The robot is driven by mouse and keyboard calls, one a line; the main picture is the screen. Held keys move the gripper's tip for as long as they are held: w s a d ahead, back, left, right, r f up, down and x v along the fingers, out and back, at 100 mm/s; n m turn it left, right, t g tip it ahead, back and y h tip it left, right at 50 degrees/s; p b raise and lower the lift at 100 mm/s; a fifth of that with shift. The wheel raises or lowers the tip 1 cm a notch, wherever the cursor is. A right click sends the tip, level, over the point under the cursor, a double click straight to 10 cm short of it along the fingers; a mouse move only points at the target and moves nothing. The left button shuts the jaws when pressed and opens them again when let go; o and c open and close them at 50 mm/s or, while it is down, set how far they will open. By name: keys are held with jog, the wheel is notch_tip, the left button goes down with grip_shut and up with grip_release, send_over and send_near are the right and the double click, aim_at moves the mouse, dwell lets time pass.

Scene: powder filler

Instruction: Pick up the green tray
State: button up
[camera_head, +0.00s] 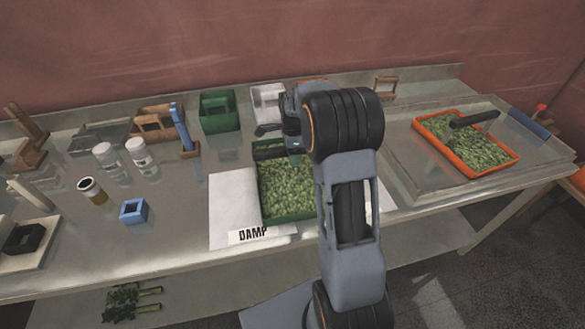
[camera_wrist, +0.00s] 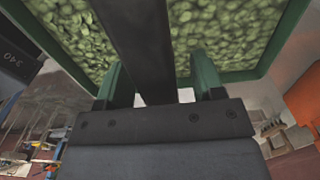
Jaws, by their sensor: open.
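The green tray (camera_head: 289,219), filled with green leafy or hop-like pieces, sits on a white sheet on the metal table, mid-picture in the head view. My arm hides its right side. A dark bar-shaped handle (camera_head: 268,151) shows at its back. My gripper (camera_head: 277,135) is above the back of the tray. In the wrist view, the tray (camera_wrist: 250,75) fills the top, and the dark bar (camera_wrist: 143,50) runs between the two parted fingers of my gripper (camera_wrist: 158,80). I cannot tell whether either finger touches it.
The white sheet (camera_head: 228,200) carries a "DAMP" label (camera_head: 248,235). An orange tray (camera_head: 438,144) with similar contents stands at the right. A green box (camera_head: 219,112), a wooden holder (camera_head: 158,124), white jars (camera_head: 138,151) and a blue cube (camera_head: 134,211) stand to the left.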

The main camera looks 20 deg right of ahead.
jog(key=shift+f, duration=0.15)
grip_shut()
dwell(0.5)
